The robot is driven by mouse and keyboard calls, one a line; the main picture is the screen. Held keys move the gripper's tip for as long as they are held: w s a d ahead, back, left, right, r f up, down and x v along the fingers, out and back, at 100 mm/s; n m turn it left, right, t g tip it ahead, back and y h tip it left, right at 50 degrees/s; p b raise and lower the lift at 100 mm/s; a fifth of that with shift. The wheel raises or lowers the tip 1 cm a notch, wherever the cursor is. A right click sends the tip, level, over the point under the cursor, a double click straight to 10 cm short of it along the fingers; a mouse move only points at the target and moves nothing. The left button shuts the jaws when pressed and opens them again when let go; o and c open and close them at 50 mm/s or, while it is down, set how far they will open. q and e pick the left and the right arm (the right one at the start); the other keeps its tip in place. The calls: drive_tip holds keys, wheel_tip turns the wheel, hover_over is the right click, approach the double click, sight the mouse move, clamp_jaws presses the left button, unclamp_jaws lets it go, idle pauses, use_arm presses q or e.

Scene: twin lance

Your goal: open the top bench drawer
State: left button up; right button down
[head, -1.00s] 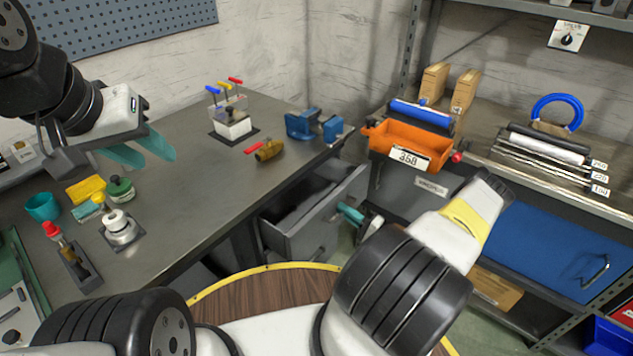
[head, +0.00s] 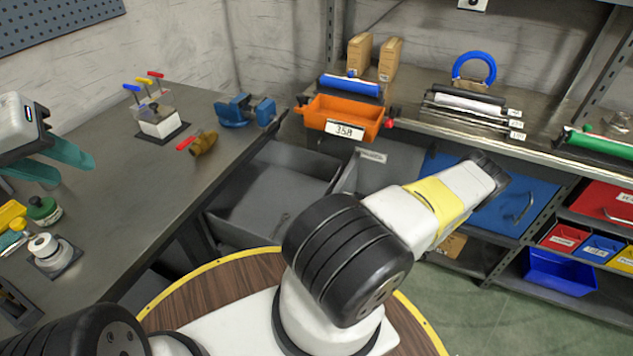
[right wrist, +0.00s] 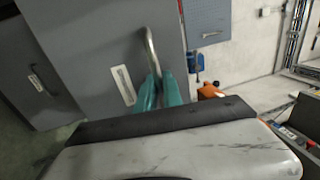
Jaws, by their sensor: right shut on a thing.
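The top bench drawer (head: 270,200) is grey and stands well out from under the left workbench, its inside visible from above. In the right wrist view the drawer front (right wrist: 95,40) fills the upper left. My right gripper (right wrist: 160,88) has its teal fingers closed around the silver bar handle (right wrist: 150,48). In the head view that gripper is hidden behind my right arm. My left gripper (head: 62,165) is at the left edge above the bench, fingers apart and empty.
The workbench (head: 130,210) holds a blue vise (head: 245,110), a hex-key stand (head: 160,122) and a brown-yellow tool with a red handle (head: 200,143). An orange bin (head: 340,115) stands on the right-hand shelving. Another grey front with a handle (right wrist: 40,85) shows in the wrist view.

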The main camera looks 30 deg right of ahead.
drive_tip(key=shift+s+d+f, duration=0.1)
drive_tip(key=shift+s+d, duration=0.05)
drive_tip(key=shift+s, duration=0.05)
drive_tip(key=c, duration=1.8)
unclamp_jaws()
drive_tip(key=shift+o, duration=0.2)
drive_tip(key=v, duration=0.7)
drive_tip(key=shift+s+d, duration=0.25)
drive_tip(key=shift+s, duration=0.05)
